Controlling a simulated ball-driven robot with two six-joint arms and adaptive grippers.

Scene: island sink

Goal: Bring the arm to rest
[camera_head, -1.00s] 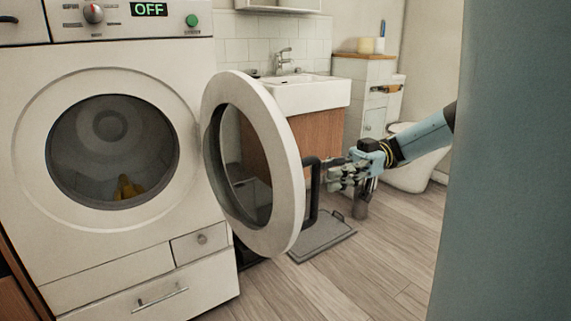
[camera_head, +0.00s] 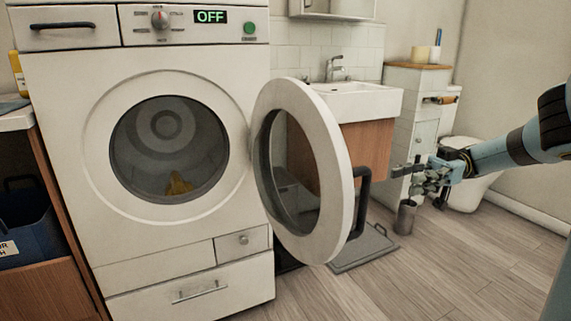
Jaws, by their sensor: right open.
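My right gripper (camera_head: 408,176) is open and empty at the right of the head view. It is held in the air just right of the black handle (camera_head: 361,203) on the washing machine's round door (camera_head: 341,165). A small gap shows between the fingers and the handle. My right arm comes in from the right edge. The door stands swung open to the right of the white washing machine (camera_head: 70,110). My left gripper is not in view.
A yellow item (camera_head: 179,184) lies in the drum. The display (camera_head: 211,17) reads OFF. A sink (camera_head: 355,101) and a toilet (camera_head: 470,190) stand behind. A grey mat (camera_head: 365,250) and a metal cup (camera_head: 405,217) are on the floor. The front right floor is clear.

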